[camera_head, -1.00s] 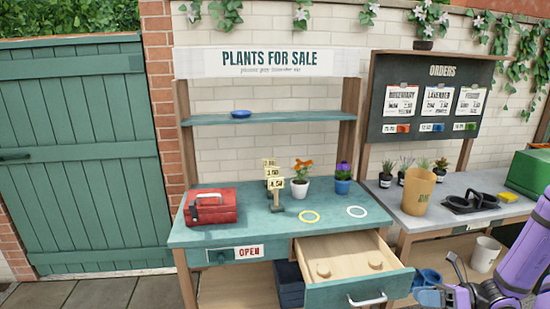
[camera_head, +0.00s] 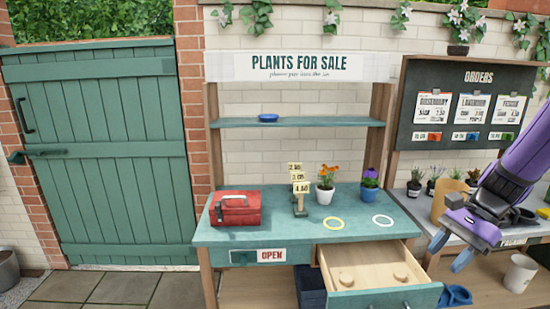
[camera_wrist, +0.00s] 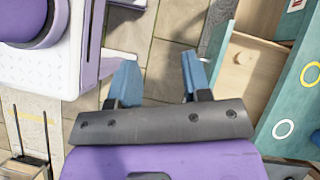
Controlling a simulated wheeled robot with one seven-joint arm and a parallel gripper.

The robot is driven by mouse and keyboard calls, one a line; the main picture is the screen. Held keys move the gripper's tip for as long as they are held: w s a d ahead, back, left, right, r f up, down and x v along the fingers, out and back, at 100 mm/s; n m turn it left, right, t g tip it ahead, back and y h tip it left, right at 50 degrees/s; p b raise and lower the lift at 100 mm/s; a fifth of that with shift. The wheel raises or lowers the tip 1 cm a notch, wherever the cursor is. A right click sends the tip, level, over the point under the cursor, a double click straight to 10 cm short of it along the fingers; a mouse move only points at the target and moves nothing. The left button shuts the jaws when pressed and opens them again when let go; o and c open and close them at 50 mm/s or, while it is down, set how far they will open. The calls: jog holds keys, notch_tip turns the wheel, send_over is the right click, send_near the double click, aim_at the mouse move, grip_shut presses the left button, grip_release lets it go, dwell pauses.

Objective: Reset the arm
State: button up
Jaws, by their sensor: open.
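My gripper (camera_head: 451,253) is at the right of the head view, in front of the grey bench and right of the open drawer (camera_head: 385,299). In the wrist view my gripper (camera_wrist: 158,80) shows two blue fingers spread apart with nothing between them, above the paving. The drawer (camera_wrist: 245,75) also shows in the wrist view, to the right of the fingers and apart from them.
The teal sales table (camera_head: 290,230) carries a red cash box (camera_head: 235,208), price signs (camera_head: 299,188), an orange-flowered pot (camera_head: 325,185) and a purple-flowered pot (camera_head: 370,185). A tan pot (camera_head: 447,203) stands on the grey bench. A white bucket (camera_head: 520,273) is below it.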

jog(key=s+a+r+n+t+h, duration=0.3)
jog(key=s+r+n, duration=0.3)
jog(key=r, duration=0.2)
jog(key=s+a+r+n+t+h, duration=0.3)
jog(key=s+r+n+t+h, duration=0.1)
jog(key=r+n, duration=0.3)
notch_tip(320, 180, up, 2)
jog(key=shift+s+a+r, duration=0.1)
jog(key=shift+s+a, duration=0.15)
jog(key=shift+s, duration=0.65)
